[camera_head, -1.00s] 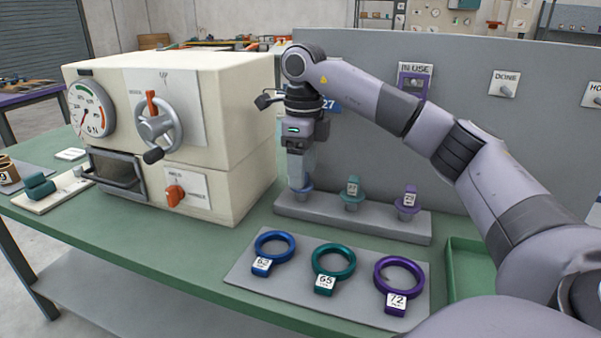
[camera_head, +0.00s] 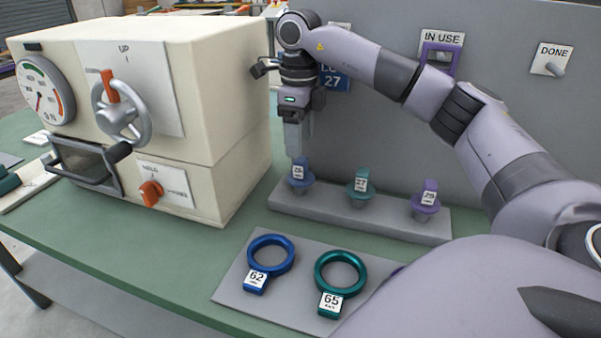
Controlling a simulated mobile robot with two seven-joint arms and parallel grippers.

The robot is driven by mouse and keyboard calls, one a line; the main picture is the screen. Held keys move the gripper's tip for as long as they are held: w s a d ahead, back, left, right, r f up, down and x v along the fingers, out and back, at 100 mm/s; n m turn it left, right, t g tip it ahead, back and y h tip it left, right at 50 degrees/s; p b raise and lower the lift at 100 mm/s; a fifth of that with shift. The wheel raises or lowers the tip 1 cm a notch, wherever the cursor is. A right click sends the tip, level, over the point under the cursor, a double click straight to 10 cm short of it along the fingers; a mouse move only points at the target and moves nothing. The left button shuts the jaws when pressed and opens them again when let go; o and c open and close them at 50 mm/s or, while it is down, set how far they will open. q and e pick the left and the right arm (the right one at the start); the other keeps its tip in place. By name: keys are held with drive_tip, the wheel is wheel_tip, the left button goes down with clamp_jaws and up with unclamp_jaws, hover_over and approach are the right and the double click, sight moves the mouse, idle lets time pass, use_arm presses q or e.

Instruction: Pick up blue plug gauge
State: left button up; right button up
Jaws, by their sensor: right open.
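The blue plug gauge (camera_head: 302,187) stands upright at the left end of the grey rack (camera_head: 385,225) and has a white number tag. My right gripper (camera_head: 298,153) points down just above it, open and empty. The fingertips are close to the top of the gauge's tag; I cannot tell whether they touch it. A teal plug gauge (camera_head: 360,188) and a purple plug gauge (camera_head: 426,208) stand to its right in the same rack. My left gripper is not in view.
A blue ring gauge (camera_head: 271,256) and a teal ring gauge (camera_head: 341,272) lie on a grey mat (camera_head: 236,277) in front of the rack. A cream machine (camera_head: 215,110) with a handwheel (camera_head: 122,112) stands close to the left. A grey panel (camera_head: 490,120) rises behind the rack.

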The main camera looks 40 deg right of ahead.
drive_tip(key=f, duration=0.3)
drive_tip(key=s+f, duration=0.1)
drive_tip(key=f, duration=0.1)
drive_tip(key=shift+a+f, duration=0.15)
drive_tip(key=shift+a, duration=0.05)
drive_tip(key=c, duration=1.1)
drive_tip(key=shift+w, duration=0.1)
wheel_tip(320, 180, up, 12)
drive_tip(key=r+p, duration=0.1)
drive_tip(key=p, duration=0.1)
wheel_tip(320, 180, up, 7)
drive_tip(key=p, duration=0.3)
hover_over(301, 159)
drive_tip(key=shift+a, duration=0.15)
